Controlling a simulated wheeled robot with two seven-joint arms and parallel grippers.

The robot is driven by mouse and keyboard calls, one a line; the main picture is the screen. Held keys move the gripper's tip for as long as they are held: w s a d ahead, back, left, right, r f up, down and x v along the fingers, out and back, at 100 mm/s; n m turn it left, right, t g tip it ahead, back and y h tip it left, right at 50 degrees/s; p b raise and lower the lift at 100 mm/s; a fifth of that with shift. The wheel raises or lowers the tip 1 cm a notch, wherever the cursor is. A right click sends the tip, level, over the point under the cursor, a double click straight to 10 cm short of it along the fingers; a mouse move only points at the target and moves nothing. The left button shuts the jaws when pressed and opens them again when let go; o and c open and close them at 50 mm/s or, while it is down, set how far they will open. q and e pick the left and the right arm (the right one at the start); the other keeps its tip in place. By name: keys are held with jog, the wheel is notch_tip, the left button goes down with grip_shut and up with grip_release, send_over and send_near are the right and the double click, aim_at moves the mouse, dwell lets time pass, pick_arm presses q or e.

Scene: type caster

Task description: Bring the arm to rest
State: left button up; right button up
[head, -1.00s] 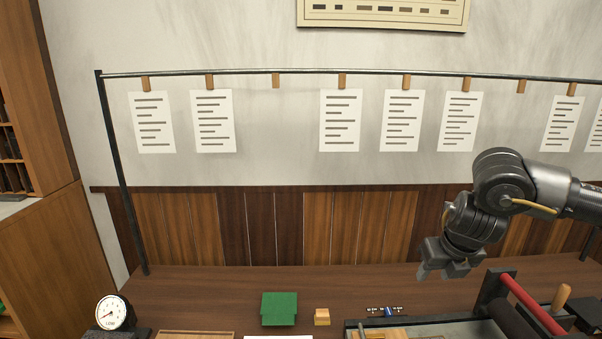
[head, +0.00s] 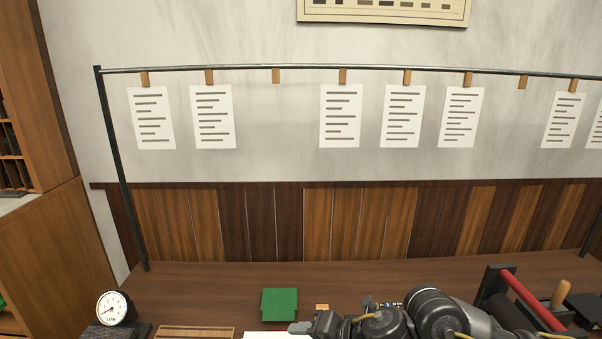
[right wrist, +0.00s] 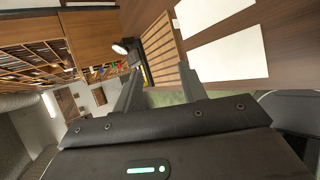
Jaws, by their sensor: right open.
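My right arm comes in from the lower right in the head view and lies low over the front of the table. Its gripper (head: 300,328) is at the bottom edge, beside a white sheet (head: 277,335) and just below a green block (head: 279,305). In the right wrist view the two fingers of my right gripper (right wrist: 160,88) stand apart with nothing held between them. My left gripper is not in view.
A dial gauge (head: 115,309) and a slatted wooden tray (head: 195,332) stand at the left. A press with a red roller bar (head: 532,302) is at the right, partly behind my arm. Sheets (head: 341,116) hang from a rail at the back. The table's back strip is clear.

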jog(key=s+d+f+m+g+h, duration=0.1)
jog(key=s+d+f+m+h, duration=0.3)
jog(key=s+d+f+m, duration=0.8)
jog(key=s+d+f+m+g+h, duration=0.1)
jog(key=s+d+f+m+h, duration=0.5)
jog(key=s+d+m, duration=1)
jog(key=a+f+m+g+b, duration=0.1)
jog(key=f+b, duration=0.2)
jog(key=f, duration=1)
jog(key=a+f+m+y+b, duration=0.15)
jog(key=f+b, duration=0.25)
jog(key=f, duration=0.8)
jog(key=a+f+g+h+b, duration=0.1)
jog(key=a+f+b, duration=0.15)
jog(key=f, duration=1.05)
jog(key=s+d+f+b, duration=0.2)
jog(key=s+f+b, duration=0.2)
jog(key=s+f, duration=0.4)
jog(key=s+d+f+b, duration=0.2)
jog(key=s+f+b, duration=0.2)
jog(key=s+f, duration=0.4)
notch_tip(320, 180, down, 6)
jog(key=shift+d+f+g, duration=0.1)
jog(key=shift+d+g, duration=0.15)
jog(key=shift+g, duration=0.15)
